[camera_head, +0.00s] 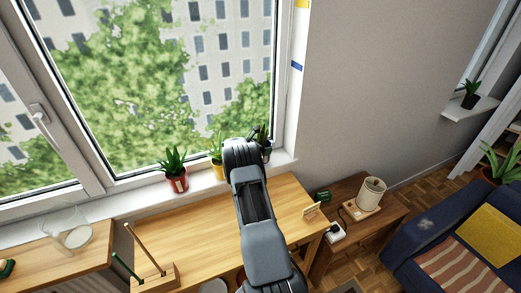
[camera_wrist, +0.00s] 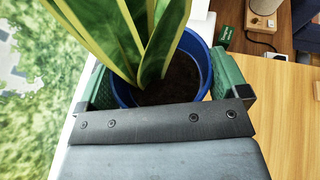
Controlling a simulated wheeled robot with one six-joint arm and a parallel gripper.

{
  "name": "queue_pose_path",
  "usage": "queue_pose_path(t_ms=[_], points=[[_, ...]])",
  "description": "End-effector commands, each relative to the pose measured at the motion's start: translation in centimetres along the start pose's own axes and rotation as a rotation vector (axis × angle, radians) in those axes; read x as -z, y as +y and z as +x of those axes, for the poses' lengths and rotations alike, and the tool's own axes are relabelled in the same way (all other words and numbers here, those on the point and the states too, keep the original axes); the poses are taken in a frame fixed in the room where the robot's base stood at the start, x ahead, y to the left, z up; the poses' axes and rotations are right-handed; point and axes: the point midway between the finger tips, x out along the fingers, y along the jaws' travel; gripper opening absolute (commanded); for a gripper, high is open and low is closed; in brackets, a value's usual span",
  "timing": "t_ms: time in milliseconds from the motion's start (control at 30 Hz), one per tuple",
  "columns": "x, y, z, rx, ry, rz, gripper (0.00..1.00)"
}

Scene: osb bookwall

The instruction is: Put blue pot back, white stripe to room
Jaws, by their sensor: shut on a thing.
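The blue pot (camera_wrist: 201,52) holds a yellow-edged green plant (camera_wrist: 120,35) and dark soil. My gripper (camera_wrist: 166,78) is shut on this pot, one green finger pad on each side of it. In the head view the blue pot (camera_head: 266,150) shows only in part, behind my gripper, at the right end of the white windowsill (camera_head: 202,188). I cannot tell whether its base touches the sill. No white stripe shows on the visible part of the blue pot; much of its wall is hidden.
A red pot (camera_head: 177,184) and a yellow pot (camera_head: 217,171) with plants stand on the sill to the left. The window glass (camera_head: 120,90) is close behind. Below is a wooden desk (camera_head: 205,222). A side table with a cream lamp (camera_head: 371,193) stands to the right.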

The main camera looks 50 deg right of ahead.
Motion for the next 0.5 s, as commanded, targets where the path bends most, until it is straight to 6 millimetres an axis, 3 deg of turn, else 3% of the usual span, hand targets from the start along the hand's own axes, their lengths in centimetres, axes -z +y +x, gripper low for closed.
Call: queue_pose_path(t_ms=[200, 500], points=[[1.5, 0.0, 0.6, 0.000, -0.002, 0.000, 0.54], [1.7, 0.0, 0.7, -0.001, -0.002, 0.002, 0.54]])
